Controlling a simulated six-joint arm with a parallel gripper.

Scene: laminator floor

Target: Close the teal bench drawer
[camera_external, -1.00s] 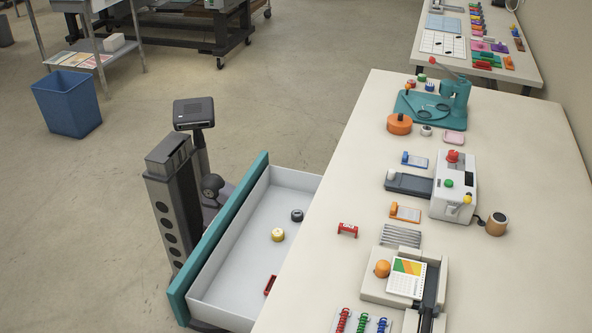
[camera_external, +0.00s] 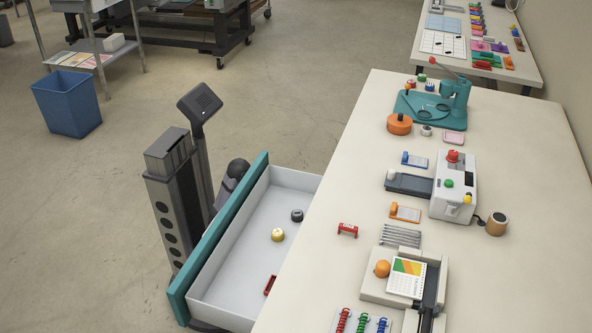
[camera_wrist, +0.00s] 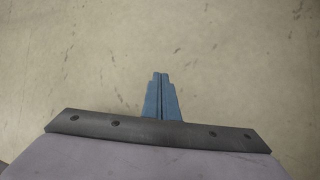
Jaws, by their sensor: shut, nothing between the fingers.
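The teal-fronted drawer (camera_external: 222,232) stands open, pulled out from the left side of the white bench (camera_external: 345,180). Its grey-white tray holds a yellow roll (camera_external: 278,235), a dark roll (camera_external: 297,215) and a red item (camera_external: 270,285). My gripper (camera_wrist: 161,76) shows in the wrist view with its blue fingers shut together and empty, over bare floor. The drawer is not in the wrist view. In the external view my arm is partly hidden beyond the drawer's teal front, and my fingers cannot be made out there.
The bench top carries a teal press (camera_external: 452,98), a white machine (camera_external: 455,187), an orange roll (camera_external: 399,124) and a trimmer (camera_external: 370,290). A blue bin (camera_external: 68,104) stands on the floor at the upper left. The floor left of the drawer is largely clear.

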